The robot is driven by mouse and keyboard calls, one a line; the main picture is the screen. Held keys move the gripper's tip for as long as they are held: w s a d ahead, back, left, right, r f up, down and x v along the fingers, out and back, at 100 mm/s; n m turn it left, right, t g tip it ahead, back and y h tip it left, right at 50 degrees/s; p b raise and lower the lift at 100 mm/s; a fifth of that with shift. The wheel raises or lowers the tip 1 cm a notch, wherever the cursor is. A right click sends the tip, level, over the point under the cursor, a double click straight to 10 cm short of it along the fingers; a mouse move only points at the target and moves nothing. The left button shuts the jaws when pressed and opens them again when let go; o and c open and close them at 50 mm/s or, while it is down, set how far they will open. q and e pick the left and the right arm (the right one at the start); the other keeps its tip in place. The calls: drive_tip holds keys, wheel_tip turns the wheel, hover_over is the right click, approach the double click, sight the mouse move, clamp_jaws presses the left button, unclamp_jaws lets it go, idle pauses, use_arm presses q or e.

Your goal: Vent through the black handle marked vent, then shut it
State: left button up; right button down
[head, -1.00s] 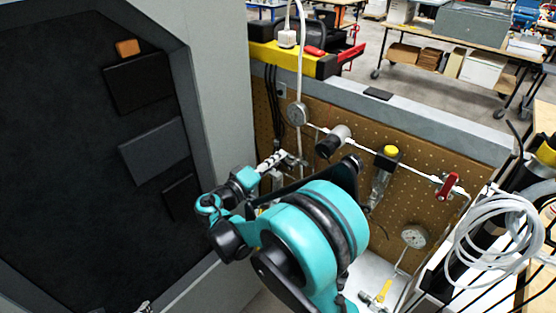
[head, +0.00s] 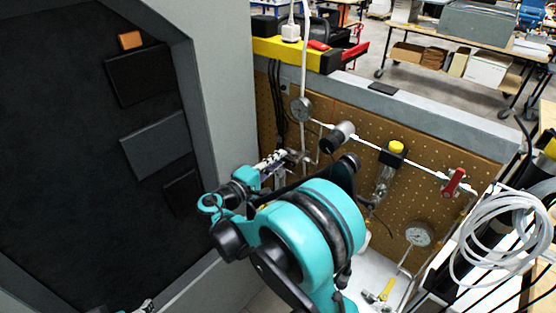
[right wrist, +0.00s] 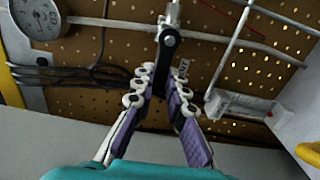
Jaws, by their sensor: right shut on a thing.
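The black handle (right wrist: 168,45) shows in the right wrist view, hanging down from a metal valve fitting on the pegboard. In the head view my right gripper (head: 270,165) is at the panel's left end, and my teal arm hides most of the handle area. Part of what looks like my left gripper (head: 143,306) shows at the bottom left edge; its jaws cannot be made out.
The brown pegboard (head: 283,92) carries an upper gauge (head: 301,108), a red-handled valve (head: 453,182), a yellow-topped regulator (head: 395,148) and a lower gauge (head: 419,234). Coiled white tubing (head: 490,235) is at right. A large grey cabinet (head: 225,90) stands close at left.

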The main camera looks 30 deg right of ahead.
drive_tip(key=c, duration=1.5)
unclamp_jaws()
drive_tip(key=shift+c, duration=0.2)
drive_tip(key=shift+a, duration=0.1)
drive_tip(key=v, duration=1.1)
drive_tip(key=shift+s+a, duration=0.2)
drive_tip(key=shift+a, duration=0.15)
drive_tip(key=shift+f, duration=0.1)
